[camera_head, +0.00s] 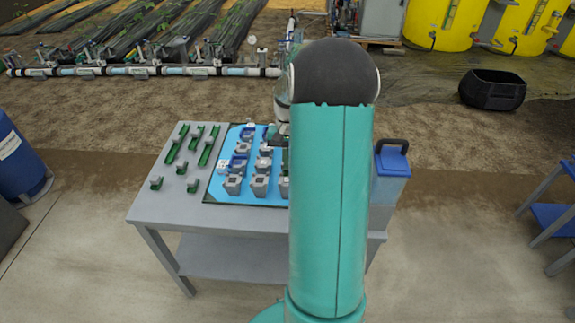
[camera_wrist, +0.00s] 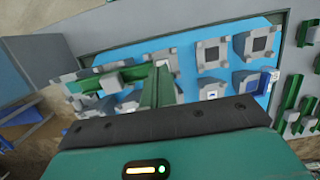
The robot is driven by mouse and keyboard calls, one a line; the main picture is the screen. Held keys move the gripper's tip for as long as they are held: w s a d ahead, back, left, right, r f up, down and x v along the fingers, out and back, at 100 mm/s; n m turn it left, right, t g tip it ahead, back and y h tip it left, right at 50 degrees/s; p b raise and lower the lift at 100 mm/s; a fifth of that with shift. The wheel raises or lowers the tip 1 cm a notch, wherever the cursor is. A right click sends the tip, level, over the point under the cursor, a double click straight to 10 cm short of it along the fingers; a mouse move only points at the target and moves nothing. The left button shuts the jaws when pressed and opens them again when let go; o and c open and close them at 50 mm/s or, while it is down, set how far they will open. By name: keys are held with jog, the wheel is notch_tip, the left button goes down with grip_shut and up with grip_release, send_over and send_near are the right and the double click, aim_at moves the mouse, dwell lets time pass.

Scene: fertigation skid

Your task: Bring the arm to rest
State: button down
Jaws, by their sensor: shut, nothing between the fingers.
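My teal arm (camera_head: 330,200) rises in front of the head camera and covers the right part of the table. Part of my wrist (camera_head: 283,115) shows left of the arm's dark rounded joint, above the back of the blue mat. My gripper's tips are hidden there.
A grey table (camera_head: 155,208) carries a blue mat (camera_head: 222,190) with several grey and blue blocks. Several green clips (camera_head: 175,150) lie to its left. A blue-lidded container (camera_head: 391,180) stands at the table's right. A blue barrel (camera_head: 15,160) stands left; floor in front is clear.

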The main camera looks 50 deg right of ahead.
jog(key=shift+r, duration=0.8)
jog(key=a+r+n+t+h, duration=0.2)
jog(key=a+r+n, duration=0.2)
jog(key=a+r, duration=1)
jog(key=s+a+r+n+t, duration=0.1)
jog(key=s+a+n+t, duration=0.1)
jog(key=s+a, duration=0.3)
jog(key=s+a+r+n+t, duration=0.2)
jog(key=s+a, duration=0.4)
jog(key=a, duration=0.8)
jog(key=shift+a+n+t, duration=0.25)
jog(key=shift+n+t, duration=0.25)
jog(key=shift+n, duration=0.6)
